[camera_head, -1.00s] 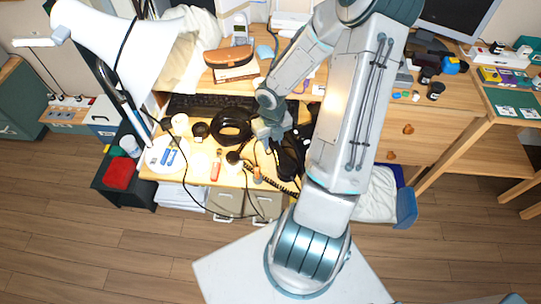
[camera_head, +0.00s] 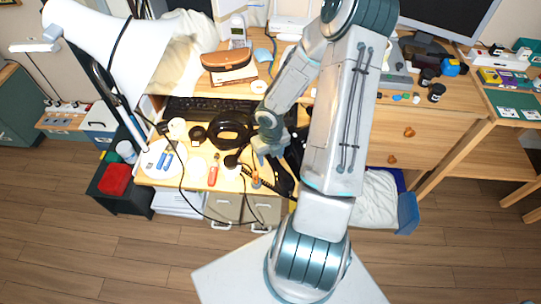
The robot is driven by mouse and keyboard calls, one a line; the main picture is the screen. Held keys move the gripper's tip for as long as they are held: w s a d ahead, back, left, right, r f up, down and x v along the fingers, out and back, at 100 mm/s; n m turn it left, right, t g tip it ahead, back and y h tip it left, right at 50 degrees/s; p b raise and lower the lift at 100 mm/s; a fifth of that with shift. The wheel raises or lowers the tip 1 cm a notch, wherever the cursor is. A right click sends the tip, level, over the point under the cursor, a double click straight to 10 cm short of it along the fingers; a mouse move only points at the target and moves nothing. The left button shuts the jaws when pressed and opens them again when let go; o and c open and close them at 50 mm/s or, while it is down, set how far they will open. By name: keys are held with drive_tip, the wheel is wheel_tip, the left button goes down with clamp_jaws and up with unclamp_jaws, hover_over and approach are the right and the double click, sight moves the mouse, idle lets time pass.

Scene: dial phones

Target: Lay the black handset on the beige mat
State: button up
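My gripper (camera_head: 264,157) points down over the right part of the lower desk shelf. It is small and partly merged with dark things, so whether its fingers are open or shut is unclear. A long black shape (camera_head: 284,180), which looks like the handset, lies or hangs just right of and below my gripper, partly hidden by my arm. I cannot tell whether they touch. A beige mat cannot be told apart from the brightly lit, pale shelf surface.
A black ring-shaped coil (camera_head: 233,131) lies left of my gripper, with a keyboard (camera_head: 205,108) behind. A red-handled tool (camera_head: 213,172) and a white plate (camera_head: 160,160) with blue items are at the left. A white lamp (camera_head: 105,40) leans in. Thin cords hang over the front edge.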

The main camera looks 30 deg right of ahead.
wheel_tip(320, 180, up, 12)
drive_tip(key=p, duration=0.5)
wheel_tip(320, 180, up, 7)
drive_tip(key=m+h, duration=0.2)
drive_tip(key=m, duration=0.8)
hover_over(271, 162)
drive_tip(key=s+a+r+m+t+y, duration=0.1)
drive_tip(key=s+a+r+m, duration=0.4)
drive_tip(key=r+m, duration=0.3)
drive_tip(key=s+a+r+m+t+y, duration=0.1)
drive_tip(key=s+a+r+m, duration=0.4)
drive_tip(key=m, duration=1.2)
drive_tip(key=shift+a+r+t, duration=0.45)
drive_tip(key=shift+r+t, duration=0.05)
drive_tip(key=shift+r, duration=1.3)
drive_tip(key=shift+c, duration=0.3)
